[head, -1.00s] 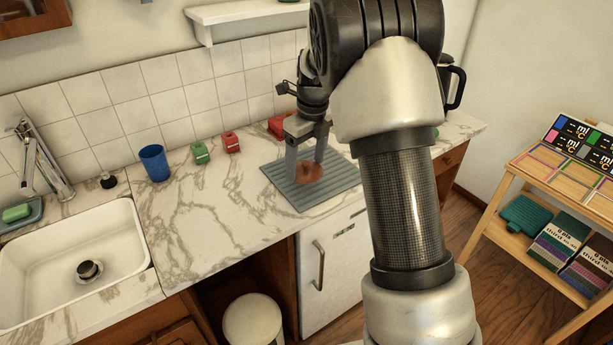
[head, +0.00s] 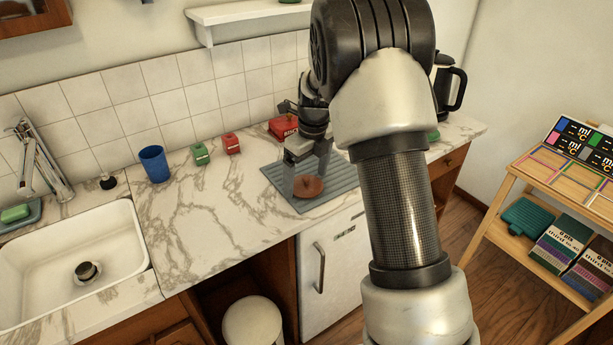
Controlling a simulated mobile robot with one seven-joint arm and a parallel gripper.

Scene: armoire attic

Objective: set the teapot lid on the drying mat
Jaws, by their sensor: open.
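The teapot lid (head: 308,187) is a round reddish-brown disc with a small knob. It lies on the grey-blue ribbed drying mat (head: 338,190), near the mat's middle left. My gripper (head: 306,180) is open, its fingers pointing down on either side of the lid, one at its left edge and one behind its right. I cannot tell whether the fingertips touch the lid. My arm crosses in front of the mat's right end and hides part of the counter there.
A blue cup (head: 154,163), a green box (head: 200,154) and a red box (head: 232,143) stand left of the mat. A red tin (head: 284,127) stands behind it. A black-handled kettle (head: 447,85) is at right. The sink (head: 75,262) is far left; the marble counter between is clear.

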